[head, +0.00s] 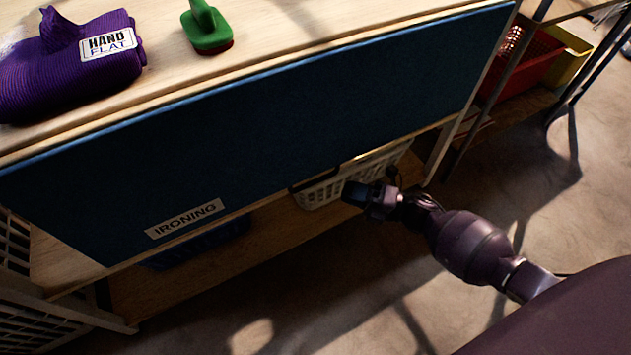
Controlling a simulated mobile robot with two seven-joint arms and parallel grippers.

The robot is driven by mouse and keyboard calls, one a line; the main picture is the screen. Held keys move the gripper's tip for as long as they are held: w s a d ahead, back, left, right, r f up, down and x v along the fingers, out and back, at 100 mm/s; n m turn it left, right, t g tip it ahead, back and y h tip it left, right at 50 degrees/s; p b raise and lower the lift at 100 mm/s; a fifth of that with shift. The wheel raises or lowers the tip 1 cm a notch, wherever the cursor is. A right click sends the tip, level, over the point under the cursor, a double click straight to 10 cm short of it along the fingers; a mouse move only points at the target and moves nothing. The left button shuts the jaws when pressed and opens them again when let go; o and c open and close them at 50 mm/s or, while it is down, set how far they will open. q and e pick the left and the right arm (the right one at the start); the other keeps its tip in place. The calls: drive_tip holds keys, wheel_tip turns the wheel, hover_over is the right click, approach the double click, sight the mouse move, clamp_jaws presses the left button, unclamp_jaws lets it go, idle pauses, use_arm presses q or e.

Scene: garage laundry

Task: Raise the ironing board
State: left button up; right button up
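The ironing board (290,120) is a long dark blue panel. It hangs down along the front of the wooden bench, with an "IRONING" label (186,217) near its lower left edge. My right gripper (352,193) is just below the lower edge of the board, right of its middle, pointing left. I cannot tell whether it touches the board. Its dark fingers are small and shadowed, and I cannot tell whether they are open. No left gripper shows.
On the bench top (290,38) lie a purple garment (75,75) labelled "HAND FLAT" and a green-handled brush (207,30). A white basket (325,190) stands on the shelf below. Red (525,65) and yellow (572,58) bins sit at right. The floor in front is clear.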

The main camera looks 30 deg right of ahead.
sight(318, 182)
drive_tip(key=b+x, duration=0.1)
drive_tip(key=x, duration=0.7)
drive_tip(key=shift+w, duration=0.1)
clamp_jaws()
